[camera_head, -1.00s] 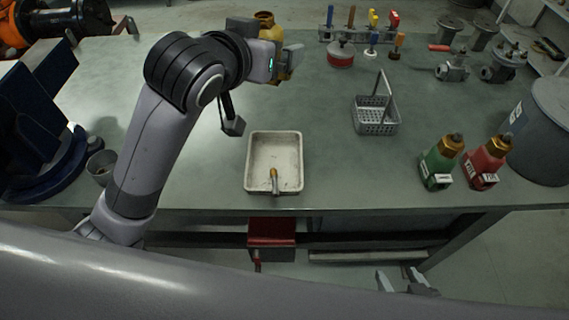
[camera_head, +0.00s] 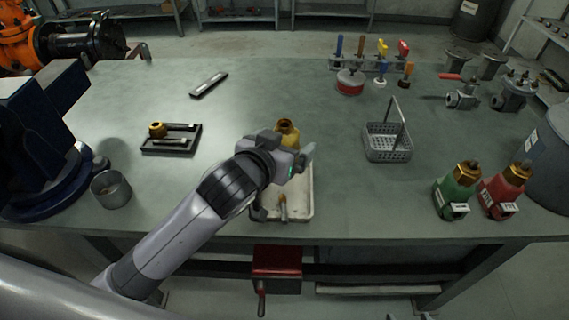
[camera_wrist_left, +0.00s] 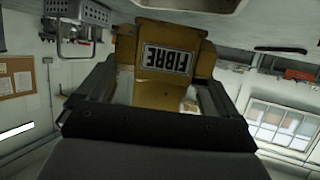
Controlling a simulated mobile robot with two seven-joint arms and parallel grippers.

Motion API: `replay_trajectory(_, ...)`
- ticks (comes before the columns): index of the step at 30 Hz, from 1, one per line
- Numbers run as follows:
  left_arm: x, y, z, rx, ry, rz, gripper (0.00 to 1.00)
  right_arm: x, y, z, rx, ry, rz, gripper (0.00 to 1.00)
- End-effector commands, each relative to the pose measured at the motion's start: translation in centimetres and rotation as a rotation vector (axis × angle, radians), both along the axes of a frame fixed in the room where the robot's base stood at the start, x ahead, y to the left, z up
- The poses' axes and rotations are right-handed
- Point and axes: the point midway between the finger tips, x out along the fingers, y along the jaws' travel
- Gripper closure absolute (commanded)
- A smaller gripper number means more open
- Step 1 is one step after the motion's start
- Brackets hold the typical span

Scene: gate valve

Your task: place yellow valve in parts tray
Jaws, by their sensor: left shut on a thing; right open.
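The yellow valve (camera_head: 287,134) is in my left gripper (camera_head: 292,152), which is shut on it above the far end of the parts tray. In the left wrist view the yellow body (camera_wrist_left: 172,52), with a white label reading FIBRE, sits between the two fingers (camera_wrist_left: 160,90). The tips of my right gripper (camera_head: 408,316) barely show at the bottom edge, apart and empty.
A grey wire basket (camera_head: 388,150) stands right of the tray. A black holder (camera_head: 171,140) with a brass part and a metal cup (camera_head: 111,190) are at left.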

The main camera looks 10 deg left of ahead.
Motion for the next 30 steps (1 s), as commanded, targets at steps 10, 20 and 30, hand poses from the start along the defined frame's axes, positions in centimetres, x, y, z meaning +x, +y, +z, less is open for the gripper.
replay_trajectory(10, 0.0, 0.0, -4.1, 0.000, -0.001, 0.000, 0.51, 0.0, 0.0, -0.8, 0.002, 0.003, 0.000, 0.34)
replay_trajectory(20, 0.0, 0.0, -4.6, -0.001, -0.005, -0.001, 0.51, 0.1, 0.1, -0.4, 0.006, -0.003, 0.000, 0.34)
replay_trajectory(30, 0.0, 0.0, -5.1, 0.000, 0.000, 0.000, 0.00, 0.1, 0.2, -0.5, 0.006, -0.002, 0.001, 0.34)
